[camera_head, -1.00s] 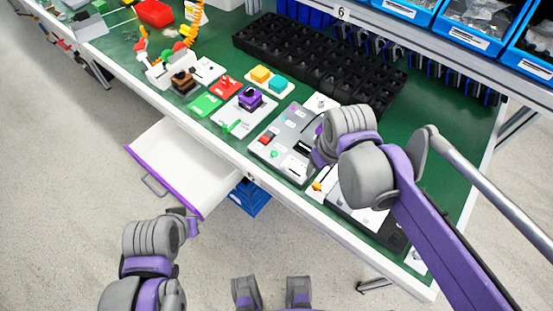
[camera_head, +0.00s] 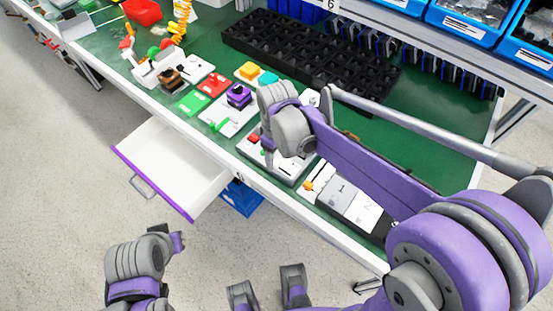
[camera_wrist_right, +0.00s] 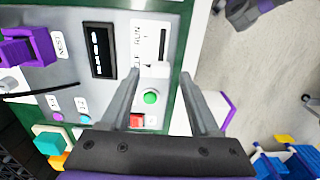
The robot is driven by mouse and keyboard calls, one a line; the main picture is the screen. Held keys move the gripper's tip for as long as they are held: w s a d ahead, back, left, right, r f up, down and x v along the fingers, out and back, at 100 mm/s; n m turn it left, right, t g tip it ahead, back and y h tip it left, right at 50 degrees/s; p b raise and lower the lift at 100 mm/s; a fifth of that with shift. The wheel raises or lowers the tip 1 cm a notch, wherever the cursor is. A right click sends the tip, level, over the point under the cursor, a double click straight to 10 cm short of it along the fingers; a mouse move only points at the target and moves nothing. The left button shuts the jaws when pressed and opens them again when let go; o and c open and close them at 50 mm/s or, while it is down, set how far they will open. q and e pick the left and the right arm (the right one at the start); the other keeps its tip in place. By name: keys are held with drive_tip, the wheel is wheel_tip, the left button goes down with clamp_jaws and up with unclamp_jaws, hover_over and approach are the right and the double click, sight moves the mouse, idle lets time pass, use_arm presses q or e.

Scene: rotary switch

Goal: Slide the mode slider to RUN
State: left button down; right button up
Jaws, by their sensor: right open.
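The grey control panel (camera_head: 280,165) lies on the green bench, partly hidden by my right arm. In the right wrist view the white mode slider plate (camera_wrist_right: 150,32) has a dark slot and a RUN label near its upper part. The white slider knob (camera_wrist_right: 155,71) is at the slot's lower end in that view, away from RUN. My right gripper (camera_wrist_right: 160,74) is open, with its fingertips on either side of the knob; contact cannot be told.
A green button (camera_wrist_right: 151,97) and a red switch (camera_wrist_right: 137,121) are close to the knob, between the fingers. A purple rotary switch (camera_wrist_right: 28,47) is at the left of the wrist view. An open white drawer (camera_head: 175,168) sticks out below the bench. A black tray (camera_head: 300,60) lies behind.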

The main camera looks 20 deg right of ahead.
drive_tip(key=shift+f, duration=1)
clamp_jaws()
idle(0.8)
